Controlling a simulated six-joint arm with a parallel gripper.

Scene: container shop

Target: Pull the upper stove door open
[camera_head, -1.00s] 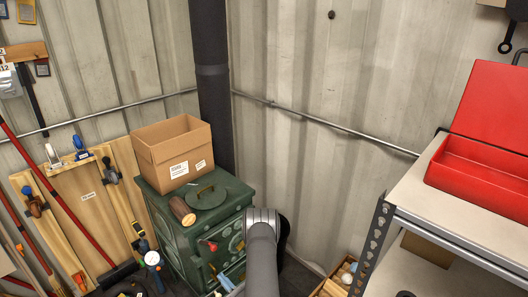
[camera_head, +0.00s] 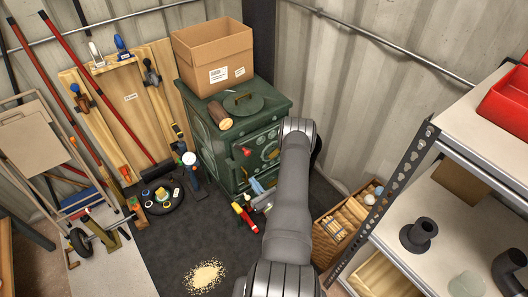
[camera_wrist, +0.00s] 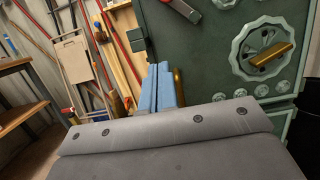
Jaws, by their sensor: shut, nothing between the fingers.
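The green stove (camera_head: 199,110) stands at the back wall, and its front is partly hidden by my arm in the head view. The upper stove door (camera_head: 257,146) looks shut. It has a red-tipped handle (camera_head: 246,151) at its left and a round ornate plate. In the wrist view, the door (camera_wrist: 205,50) fills the upper right, with the round plate (camera_wrist: 245,55) and red handle (camera_wrist: 183,10). My gripper (camera_wrist: 163,75) has blue fingers, shut and empty, pointing at the lower left of the stove front. The fingers (camera_head: 257,186) also show in the head view, below the red handle.
Tools and a black tray (camera_head: 153,205) lie on the floor to the left. A metal shelf (camera_head: 408,165) and a wooden crate (camera_head: 331,232) bound the right side.

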